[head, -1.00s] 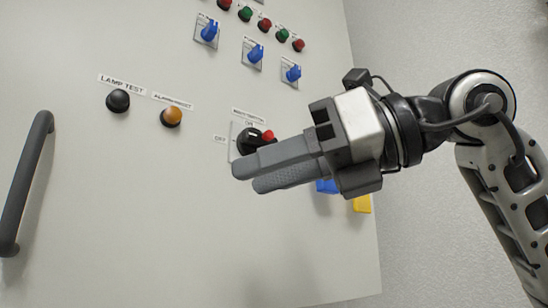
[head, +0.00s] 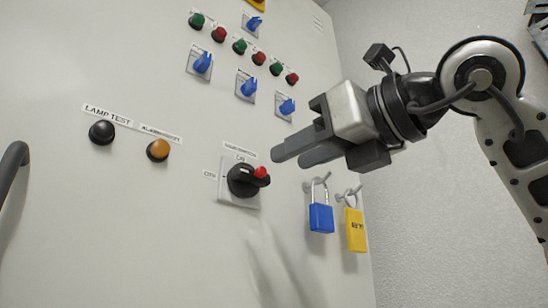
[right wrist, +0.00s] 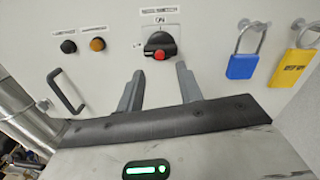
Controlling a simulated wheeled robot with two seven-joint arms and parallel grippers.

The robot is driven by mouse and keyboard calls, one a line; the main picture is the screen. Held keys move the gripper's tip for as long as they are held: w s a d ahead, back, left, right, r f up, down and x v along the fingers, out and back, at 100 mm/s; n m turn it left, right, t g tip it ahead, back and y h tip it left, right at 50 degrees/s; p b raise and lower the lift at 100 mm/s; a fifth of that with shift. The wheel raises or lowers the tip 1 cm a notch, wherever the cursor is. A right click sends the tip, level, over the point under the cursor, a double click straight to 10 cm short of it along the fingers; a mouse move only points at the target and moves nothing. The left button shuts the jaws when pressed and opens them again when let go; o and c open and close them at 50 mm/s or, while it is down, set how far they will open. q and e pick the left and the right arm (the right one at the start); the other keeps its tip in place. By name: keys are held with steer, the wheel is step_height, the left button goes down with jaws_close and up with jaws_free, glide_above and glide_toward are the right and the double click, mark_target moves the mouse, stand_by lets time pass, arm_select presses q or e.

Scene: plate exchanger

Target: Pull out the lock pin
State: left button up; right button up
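A black rotary main switch (head: 243,180) sits on a pale square plate on the cabinet front. A small red pin (head: 262,172) sticks out at the right end of its handle. In the right wrist view the red pin (right wrist: 160,54) is at the front of the black switch (right wrist: 160,43), seen between and beyond my fingers. My right gripper (head: 288,156) is open and empty, just above and right of the pin in the head view, apart from it. Its spread fingers also show in the right wrist view (right wrist: 159,72). My left gripper is not in view.
A blue padlock (head: 321,218) and a yellow padlock (head: 356,230) hang on hooks right of the switch. A black button (head: 102,132) and an amber button (head: 158,150) are to its left. Blue selectors and coloured buttons are above. A grey handle (head: 12,172) is far left.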

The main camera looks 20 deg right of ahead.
mark_target(264, 171)
steer(key=p+x, duration=0.1)
steer(key=x, duration=0.4)
steer(key=shift+w, duration=0.2)
jaws_close()
